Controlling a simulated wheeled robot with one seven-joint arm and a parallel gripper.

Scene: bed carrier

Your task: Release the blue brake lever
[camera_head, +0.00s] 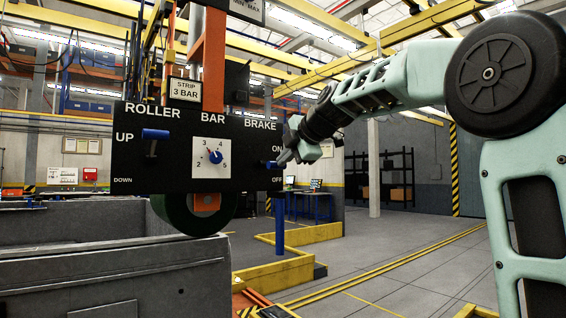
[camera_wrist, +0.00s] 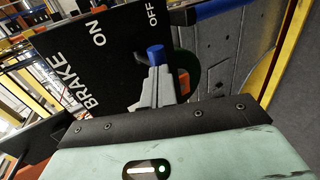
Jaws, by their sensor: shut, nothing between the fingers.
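The blue brake lever (camera_head: 271,164) is at the right edge of the black control panel, at a height between the ON and OFF labels. In the wrist view, the blue lever end (camera_wrist: 155,52) shows just beyond my fingertips. My gripper (camera_head: 284,158) is at the right of the panel, beside the lever. In the wrist view my gripper (camera_wrist: 156,68) has its grey fingers together, with nothing between them. The tips overlap the lever in the picture; whether they touch it I cannot tell. The lever's base is partly hidden.
The black panel (camera_head: 130,172) also carries a blue roller lever (camera_head: 155,134) level with UP and a white BAR dial (camera_head: 211,158). A dark green roller (camera_head: 180,218) sits below it. A grey machine bed (camera_head: 75,285) is at lower left. Open floor lies at right.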

